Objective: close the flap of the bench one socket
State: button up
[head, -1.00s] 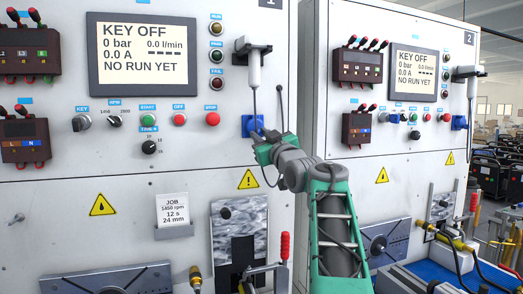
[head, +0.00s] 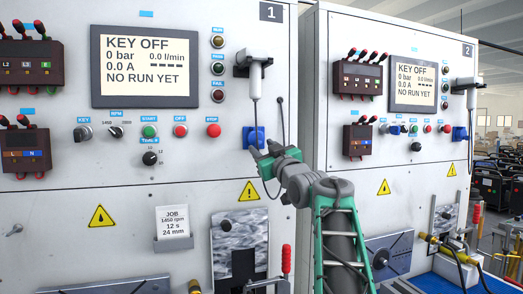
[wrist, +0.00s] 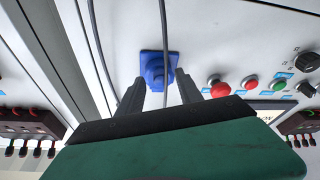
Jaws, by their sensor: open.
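The blue bench one socket (head: 254,138) is on the white front panel, right of the red stop button and below a hanging white device. In the wrist view the socket (wrist: 158,68) appears beyond and between my dark fingers, with a thin cord crossing in front of it. The flap cannot be told apart clearly from the socket body, so its angle is unclear. My gripper (head: 256,158) is open and empty, just below the socket in the head view. In the wrist view my gripper (wrist: 162,88) points toward the socket; contact is not evident.
The white device (head: 256,76) hangs above the socket with its cord running down. A thin dark rod or cable (head: 280,120) stands right of it. The red stop button (head: 213,130) is to the left. Bench two (head: 400,150) stands to the right, with a similar blue socket.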

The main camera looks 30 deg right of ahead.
jog(key=b+v, duration=0.2)
jog(key=v, duration=0.4)
jog(key=shift+s, duration=0.3)
jog(key=shift+a+f, duration=0.1)
jog(key=shift+f, duration=0.05)
jog(key=a+f+m+g+y, duration=0.1)
jog(key=a+f+g, duration=0.2)
jog(key=a+f, duration=0.45)
jog(key=a+f+g+y, duration=0.15)
jog(key=a+f, duration=0.25)
jog(key=f, duration=0.6)
jog(key=a+f+m+g, duration=0.1)
jog(key=a+f+g, duration=0.4)
jog(key=f, duration=0.4)
jog(key=s+a+f+g, duration=0.4)
jog(key=s+a+f, duration=0.2)
jog(key=s+f, duration=0.5)
jog(key=s+a+f+g+y, duration=0.1)
jog(key=s+a+f+g, duration=0.3)
jog(key=s+a+f, duration=0.3)
jog(key=s+f, duration=0.4)
jog(key=f, duration=0.3)
jog(key=shift+a+f, duration=0.2)
jog(key=shift+f, duration=0.15)
